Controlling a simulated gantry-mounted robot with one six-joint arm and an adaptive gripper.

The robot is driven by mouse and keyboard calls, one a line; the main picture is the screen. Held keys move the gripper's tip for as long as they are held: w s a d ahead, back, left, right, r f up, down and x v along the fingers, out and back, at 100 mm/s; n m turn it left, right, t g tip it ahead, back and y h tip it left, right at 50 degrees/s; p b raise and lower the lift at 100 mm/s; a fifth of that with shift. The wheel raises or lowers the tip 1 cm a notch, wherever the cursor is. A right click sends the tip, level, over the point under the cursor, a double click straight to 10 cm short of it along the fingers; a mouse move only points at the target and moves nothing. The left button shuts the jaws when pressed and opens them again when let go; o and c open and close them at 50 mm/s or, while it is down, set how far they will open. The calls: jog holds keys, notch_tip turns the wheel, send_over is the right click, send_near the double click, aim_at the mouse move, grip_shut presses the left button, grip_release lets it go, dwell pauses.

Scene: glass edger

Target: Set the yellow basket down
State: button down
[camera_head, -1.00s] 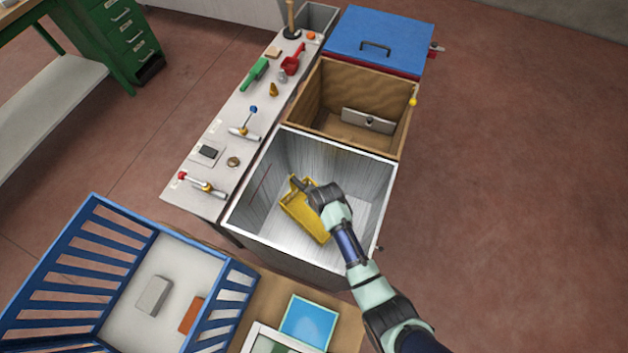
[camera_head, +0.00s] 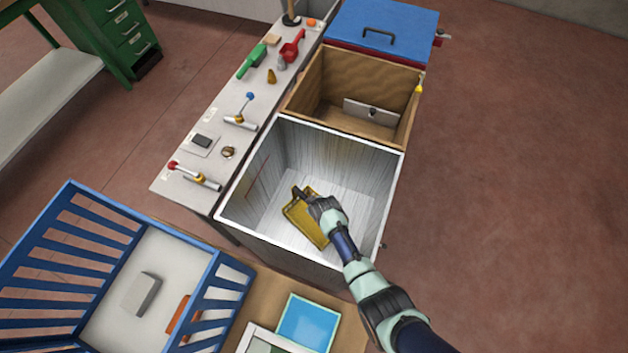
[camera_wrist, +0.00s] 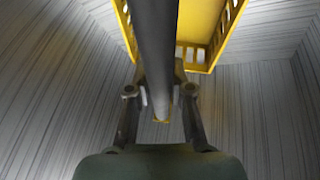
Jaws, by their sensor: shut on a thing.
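The yellow basket (camera_head: 303,222) is inside the open grey metal bin (camera_head: 262,232), near the middle and toward the near wall. My gripper (camera_head: 303,196) reaches down into the bin and is shut on the basket's dark handle bar. In the wrist view the basket (camera_wrist: 196,52) shows slotted yellow walls, and the dark bar (camera_wrist: 157,60) runs between the fingers of my gripper (camera_wrist: 160,112). The bin's streaked grey inside fills the rest of that view. Whether the basket's underside touches the bin floor cannot be told.
A wooden compartment (camera_head: 330,88) and a blue lid (camera_head: 384,22) lie behind the bin. A bench with levers (camera_head: 202,178) runs along its left. A blue slatted crate (camera_head: 62,225) and a light blue panel (camera_head: 306,322) are in front. Bin walls surround my gripper closely.

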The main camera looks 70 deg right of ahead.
jog(key=shift+f, duration=0.1)
jog(key=c, duration=1)
grip_release()
jog(key=shift+c, duration=0.2)
jog(key=p+v, duration=0.6)
jog(key=v, duration=0.6)
